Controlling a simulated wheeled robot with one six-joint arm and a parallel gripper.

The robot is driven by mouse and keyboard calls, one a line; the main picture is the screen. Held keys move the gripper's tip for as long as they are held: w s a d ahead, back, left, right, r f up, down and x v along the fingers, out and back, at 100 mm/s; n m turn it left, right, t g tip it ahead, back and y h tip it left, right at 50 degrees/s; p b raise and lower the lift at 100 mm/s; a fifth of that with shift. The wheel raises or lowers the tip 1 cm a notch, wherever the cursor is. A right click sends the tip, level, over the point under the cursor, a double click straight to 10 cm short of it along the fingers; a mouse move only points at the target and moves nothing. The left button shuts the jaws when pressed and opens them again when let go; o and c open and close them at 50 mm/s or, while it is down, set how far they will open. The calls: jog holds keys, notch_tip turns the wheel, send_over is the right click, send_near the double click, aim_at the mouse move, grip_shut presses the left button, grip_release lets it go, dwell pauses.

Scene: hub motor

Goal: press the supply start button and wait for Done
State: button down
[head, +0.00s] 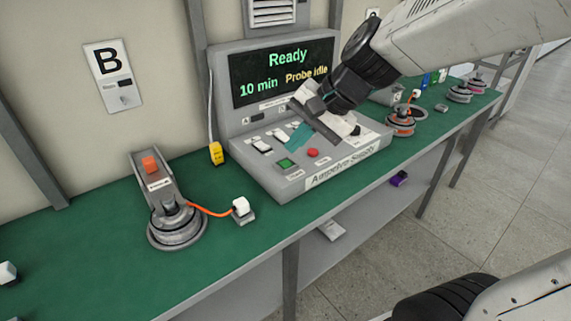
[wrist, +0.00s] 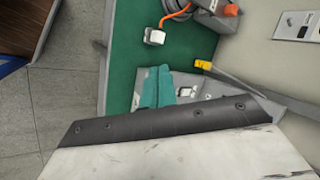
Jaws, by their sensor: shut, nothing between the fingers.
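The grey supply console (head: 262,175) stands on the green bench. Its screen (head: 283,72) reads "Ready", "10 min" and "Probe idle". A square green button (head: 285,163) sits at the front left of its sloped panel, and a round red button (head: 312,152) is to its right. The button labels are too small to read. My gripper (head: 298,136) is shut and empty over the panel, its teal fingertips just above the green button in the picture; I see no contact. In the wrist view the teal fingertips (wrist: 157,88) show against the bench, and the gripper body hides most of the console.
A motor fixture (head: 177,225) with an orange cable to a white plug (head: 240,207) stands left of the console. A yellow block (head: 216,153) is beside the console. More hub parts (head: 401,122) lie on the right. The bench front left is mostly clear.

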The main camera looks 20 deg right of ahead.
jog(key=w+d+f+m+t, duration=0.1)
jog(key=w+f+m+t, duration=0.15)
jog(key=w+m, duration=0.55)
jog(key=m+t+h, duration=0.1)
jog(key=m+t, duration=0.1)
jog(key=m, duration=0.3)
send_over(289, 165)
jog(key=shift+g, duration=0.25)
notch_tip(289, 165, down, 6)
jog(key=shift+r, duration=0.1)
jog(key=shift+f, duration=4.45)
jog(key=shift+f, duration=0.1)
jog(key=shift+f, duration=0.3)
jog(key=shift+f, duration=0.45)
jog(key=shift+r, duration=0.85)
